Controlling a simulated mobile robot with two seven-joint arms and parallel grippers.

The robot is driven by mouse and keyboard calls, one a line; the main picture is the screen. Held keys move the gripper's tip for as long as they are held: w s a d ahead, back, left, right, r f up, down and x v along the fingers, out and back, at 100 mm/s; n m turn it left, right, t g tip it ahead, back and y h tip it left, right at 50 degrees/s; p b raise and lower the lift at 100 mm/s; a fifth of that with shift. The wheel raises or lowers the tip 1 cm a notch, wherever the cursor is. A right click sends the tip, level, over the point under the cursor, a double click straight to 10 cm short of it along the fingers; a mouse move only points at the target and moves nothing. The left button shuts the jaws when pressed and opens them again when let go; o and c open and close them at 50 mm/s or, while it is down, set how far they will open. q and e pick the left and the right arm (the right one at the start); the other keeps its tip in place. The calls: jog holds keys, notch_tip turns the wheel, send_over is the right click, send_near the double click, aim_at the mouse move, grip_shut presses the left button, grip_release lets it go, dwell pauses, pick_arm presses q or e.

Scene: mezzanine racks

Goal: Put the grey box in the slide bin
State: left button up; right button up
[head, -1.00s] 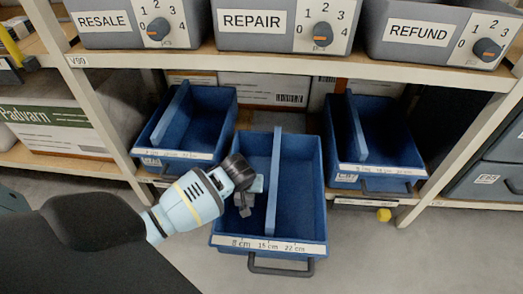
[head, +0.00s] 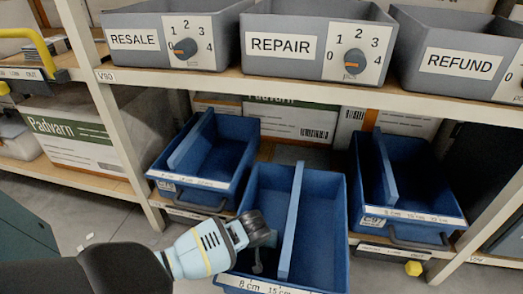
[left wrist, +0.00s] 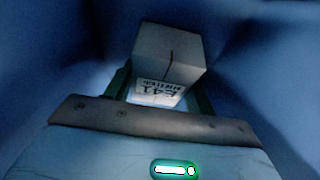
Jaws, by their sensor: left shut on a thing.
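The grey box (left wrist: 168,55) is between the fingers of my left gripper in the left wrist view, with a white label reading E41. My left gripper (head: 258,262) is shut on it and reaches into the left compartment of the pulled-out blue slide bin (head: 322,225). Blue walls surround the box in the left wrist view. In the head view I cannot make out the box behind the gripper. I cannot tell whether the box touches the bin floor. My right gripper is not in view.
The pulled-out bin has a lengthwise divider (head: 291,222) just right of my left gripper. Blue bins stand at left (head: 215,160) and right (head: 415,185) on the lower shelf. Grey bins marked RESALE (head: 150,65), REPAIR (head: 295,70) and REFUND (head: 455,85) sit above.

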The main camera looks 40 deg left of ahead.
pick_arm(q)
jog(key=shift+r, duration=0.1)
jog(key=shift+f, duration=0.2)
jog(key=o, duration=1)
jog(key=shift+r, duration=0.2)
jog(key=p+v, duration=0.6)
jog(key=v, duration=0.6)
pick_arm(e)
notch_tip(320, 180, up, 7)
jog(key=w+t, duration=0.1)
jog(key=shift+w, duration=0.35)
pick_arm(q)
jog(key=shift+w, duration=0.1)
